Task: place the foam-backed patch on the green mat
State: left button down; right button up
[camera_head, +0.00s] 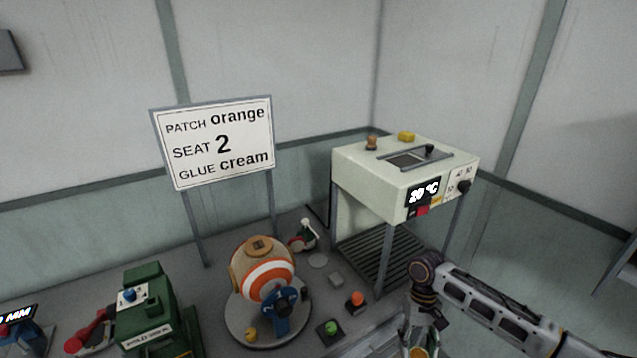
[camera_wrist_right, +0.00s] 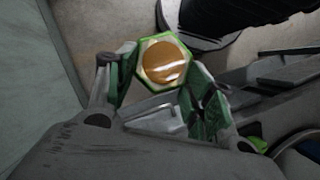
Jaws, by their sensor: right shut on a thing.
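A green-rimmed hexagonal piece with a round orange face (camera_wrist_right: 163,62) sits between the fingers of my right gripper (camera_wrist_right: 162,80) in the right wrist view; it looks like the patch. The fingers touch it on both sides. In the head view my right gripper (camera_head: 419,340) is at the bottom edge, with part of the piece (camera_head: 419,352) showing at its tip. I cannot make out the green mat for certain; a small green patch of surface (camera_wrist_right: 256,144) shows at the lower right of the wrist view. My left gripper is not in view.
A sign (camera_head: 216,143) reads patch orange, seat 2, glue cream. A striped ball (camera_head: 264,268) stands on a round base, left of a cream press (camera_head: 400,175) showing 20 °C. A green machine (camera_head: 150,310) is at the left. Green (camera_head: 331,328) and orange (camera_head: 357,298) knobs stand between.

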jog(key=w+a+r, duration=0.4)
jog(key=w+r, duration=0.1)
jog(key=shift+a+r+n, duration=0.2)
jog(key=shift+a+n, duration=0.05)
jog(key=shift+n, duration=0.05)
dwell(0.9)
